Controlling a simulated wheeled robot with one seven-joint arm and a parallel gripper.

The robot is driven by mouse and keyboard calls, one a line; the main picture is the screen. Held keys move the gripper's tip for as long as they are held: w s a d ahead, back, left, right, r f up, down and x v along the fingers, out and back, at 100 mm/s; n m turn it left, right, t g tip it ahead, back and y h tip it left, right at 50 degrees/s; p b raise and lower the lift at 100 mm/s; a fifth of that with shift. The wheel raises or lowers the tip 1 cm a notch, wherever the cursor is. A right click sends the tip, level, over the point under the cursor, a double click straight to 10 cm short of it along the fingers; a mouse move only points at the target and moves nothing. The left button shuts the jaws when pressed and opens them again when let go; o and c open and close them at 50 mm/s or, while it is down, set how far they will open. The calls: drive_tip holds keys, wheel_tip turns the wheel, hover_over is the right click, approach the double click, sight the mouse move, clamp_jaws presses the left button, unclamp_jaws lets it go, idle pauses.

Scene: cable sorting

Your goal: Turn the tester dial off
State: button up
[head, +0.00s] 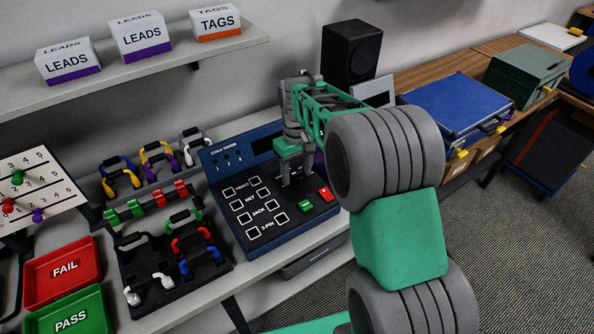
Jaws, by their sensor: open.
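The cable tester (232,221) is a dark blue box on the bench, with a sloped display panel (262,147) at its back and labelled rows of square sockets on its top. A green button (306,205) and a red switch (325,194) sit at its front right. My gripper (296,183) points down over the right part of the tester's top, close above it. Its fingers look small here. I cannot make out the dial; my gripper and arm cover that part of the panel, so its setting is hidden. I cannot tell whether my fingers touch anything.
My arm fills the middle right and covers the bench there. A rack of coloured cables (170,250) stands left of the tester. A red FAIL tray (62,273) and green PASS tray (72,318) lie at lower left. A black speaker (351,52) and blue case (455,102) stand behind.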

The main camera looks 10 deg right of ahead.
sight(297, 172)
wheel_tip(297, 172, up, 8)
drive_tip(key=shift+f+b, duration=0.1)
drive_tip(key=shift+b, duration=0.35)
drive_tip(key=s+f+m+t, duration=0.1)
drive_tip(key=s+m+t, duration=0.2)
drive_tip(key=s, duration=1.7)
drive_tip(key=shift+m+t, duration=0.3)
drive_tip(key=shift+s+a+f, duration=0.1)
drive_tip(key=shift+s, duration=0.05)
drive_tip(key=shift+c, duration=0.5)
